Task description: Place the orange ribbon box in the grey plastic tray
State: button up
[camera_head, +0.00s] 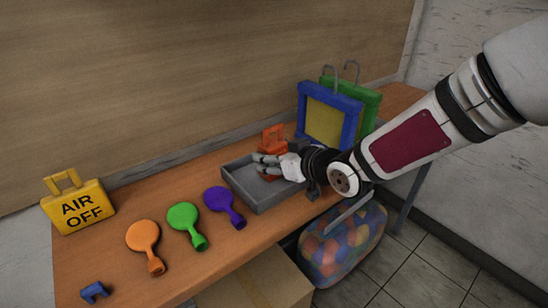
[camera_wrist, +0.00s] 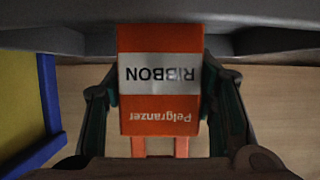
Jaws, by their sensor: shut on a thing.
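The orange ribbon box (camera_wrist: 160,75), with a white band reading RIBBON, sits between the fingers of my gripper (camera_wrist: 165,110) in the wrist view. My gripper (camera_head: 264,164) is shut on it. In the head view the fingers are over the grey plastic tray (camera_head: 262,202), near its back right part. Only a little orange of the box shows below the fingers there. I cannot tell whether the box touches the tray floor.
An orange object with a handle (camera_head: 272,137) stands behind the tray. Blue (camera_head: 352,108) and green (camera_head: 371,98) frames stand at right. A yellow AIR OFF block (camera_head: 77,207) stands far left.

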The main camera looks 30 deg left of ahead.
jog(key=shift+f, duration=0.1)
jog(key=o, duration=1.2)
jog(key=shift+s+d+r, duration=0.1)
jog(key=shift+d+r, duration=0.15)
jog(key=shift+r, duration=0.1)
jog(key=p+v, duration=0.2)
jog(key=v, duration=0.9)
jog(key=shift+s+d, duration=0.15)
jog(key=shift+d, duration=0.05)
